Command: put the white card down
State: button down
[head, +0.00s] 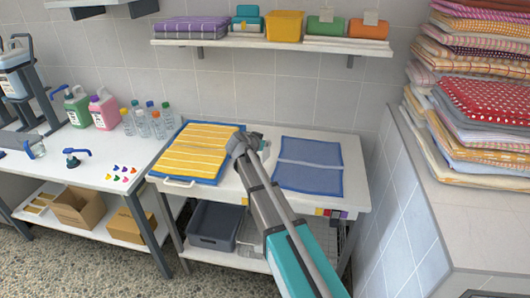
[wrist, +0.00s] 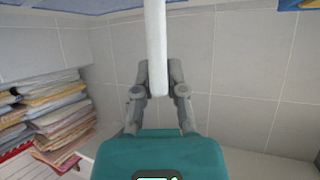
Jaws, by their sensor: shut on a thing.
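My gripper (head: 246,144) is over the white table (head: 257,190), between the yellow striped towel (head: 202,148) and the blue towel (head: 310,168). In the wrist view my gripper (wrist: 159,70) is shut on a narrow white piece (wrist: 156,45), which looks like the white card seen edge-on. It runs from the fingers to the top edge of that view. In the head view I cannot make out the card. I cannot tell whether it touches the table.
Left of the table is a white counter (head: 85,165) with bottles (head: 158,125). A tall stack of folded towels (head: 490,105) stands on the right ledge. A shelf (head: 270,43) with bins hangs behind. A grey bin (head: 213,226) sits below the table.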

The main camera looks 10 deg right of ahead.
aim_at(265, 150)
jog(key=shift+f, duration=0.1)
jog(key=shift+w+f+b, duration=0.2)
jog(key=shift+f+b, duration=0.75)
jog(key=shift+b, duration=0.1)
jog(key=shift+w+f+b, duration=0.2)
jog(key=shift+f+b, duration=0.75)
jog(key=shift+b, duration=0.05)
jog(key=shift+f, duration=0.15)
jog(key=c, duration=0.7)
grip_release()
jog(key=shift+r, duration=0.2)
